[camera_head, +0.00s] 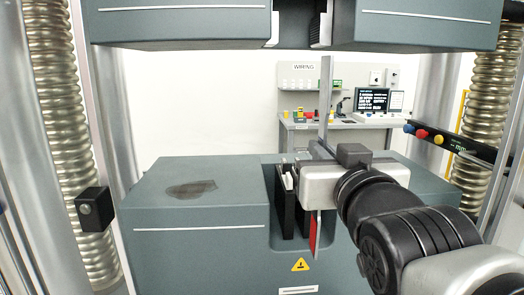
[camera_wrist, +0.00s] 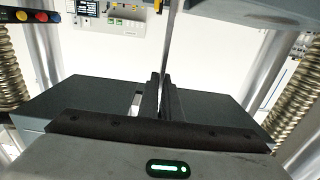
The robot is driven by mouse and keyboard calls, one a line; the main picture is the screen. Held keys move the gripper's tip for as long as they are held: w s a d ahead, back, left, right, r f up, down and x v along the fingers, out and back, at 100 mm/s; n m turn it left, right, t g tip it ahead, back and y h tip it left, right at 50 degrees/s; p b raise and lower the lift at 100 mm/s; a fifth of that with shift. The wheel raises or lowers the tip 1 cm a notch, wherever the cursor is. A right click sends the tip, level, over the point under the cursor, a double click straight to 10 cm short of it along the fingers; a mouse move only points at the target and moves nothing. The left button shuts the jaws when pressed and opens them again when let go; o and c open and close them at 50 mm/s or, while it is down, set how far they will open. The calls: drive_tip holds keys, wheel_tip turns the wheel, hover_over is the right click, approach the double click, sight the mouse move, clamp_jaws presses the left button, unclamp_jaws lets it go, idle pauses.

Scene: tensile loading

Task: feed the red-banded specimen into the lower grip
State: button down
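The specimen (camera_head: 326,95) is a thin, flat grey strip standing upright. Its red band (camera_head: 315,233) shows below my gripper, at the strip's lower end. My gripper (camera_head: 321,152) is shut on the strip's middle; the wrist view shows the strip (camera_wrist: 165,40) between the two dark fingers (camera_wrist: 162,97). The lower grip (camera_head: 286,205) has black jaws in a recess of the lower grey housing. The red end shows just right of these jaws, low in the recess. My gripper hides part of the grip, and I cannot tell whether the end is between the jaws.
The upper crosshead (camera_head: 175,22) with its upper grip jaws (camera_head: 272,28) is overhead. Ribbed columns (camera_head: 60,130) stand on both sides. The lower housing (camera_head: 200,215) has a dark stain on top. A bench (camera_head: 345,122) with a screen stands behind.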

drive_tip(key=w+b, duration=0.6)
drive_tip(key=w, duration=1.8)
drive_tip(key=shift+f, duration=0.25)
idle(1.3)
drive_tip(key=shift+f+b, duration=0.25)
drive_tip(key=shift+b, duration=0.4)
idle(1.6)
drive_tip(key=c, duration=1.9)
unclamp_jaws()
drive_tip(key=shift+f, duration=0.1)
